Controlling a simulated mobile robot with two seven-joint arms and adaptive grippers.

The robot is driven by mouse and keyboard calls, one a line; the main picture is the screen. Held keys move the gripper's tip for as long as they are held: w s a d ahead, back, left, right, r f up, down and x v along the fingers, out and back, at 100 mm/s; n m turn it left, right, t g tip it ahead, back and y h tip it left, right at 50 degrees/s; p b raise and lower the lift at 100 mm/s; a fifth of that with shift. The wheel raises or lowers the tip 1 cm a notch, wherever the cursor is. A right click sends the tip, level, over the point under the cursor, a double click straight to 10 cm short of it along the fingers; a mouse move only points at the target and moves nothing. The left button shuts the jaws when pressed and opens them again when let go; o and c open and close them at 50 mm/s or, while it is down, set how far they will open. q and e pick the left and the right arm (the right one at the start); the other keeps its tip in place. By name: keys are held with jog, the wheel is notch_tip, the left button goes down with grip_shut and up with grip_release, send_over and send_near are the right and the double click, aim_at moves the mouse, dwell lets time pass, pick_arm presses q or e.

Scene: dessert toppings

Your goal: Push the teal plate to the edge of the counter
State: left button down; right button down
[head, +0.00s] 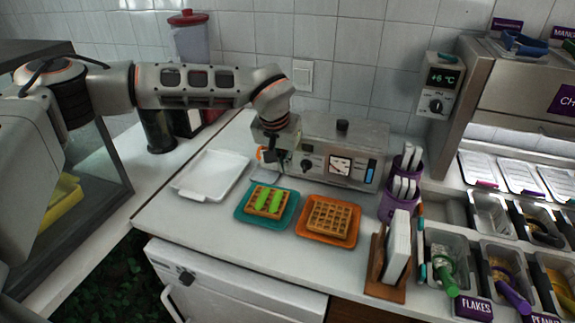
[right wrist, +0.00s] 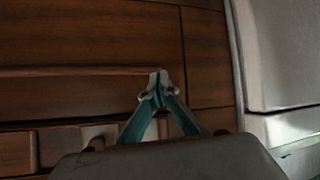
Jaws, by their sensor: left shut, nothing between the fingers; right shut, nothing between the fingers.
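The teal plate (head: 240,211) lies on the white counter (head: 200,226), back from its front edge. It carries a waffle (head: 258,202) with green strips on top. My left gripper (head: 282,170) points down just behind the plate, shut and empty, in front of the waffle iron. Whether its fingertips touch the plate I cannot tell. My right gripper shows in the right wrist view (right wrist: 158,88), shut and empty, with brown wooden panels before it. It is not seen in the head view.
An orange plate (head: 309,232) with a plain waffle stands close to the right of the teal plate. A white tray (head: 184,183) is to its left. A napkin holder (head: 384,284) and topping bins (head: 446,240) are further right. The counter in front of the plate is clear.

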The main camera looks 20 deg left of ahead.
pick_arm(q)
jog(key=x, duration=0.7)
jog(key=shift+s, duration=0.1)
jog(key=shift+w+f, duration=0.25)
jog(key=shift+f, duration=0.35)
jog(key=shift+s, duration=0.1)
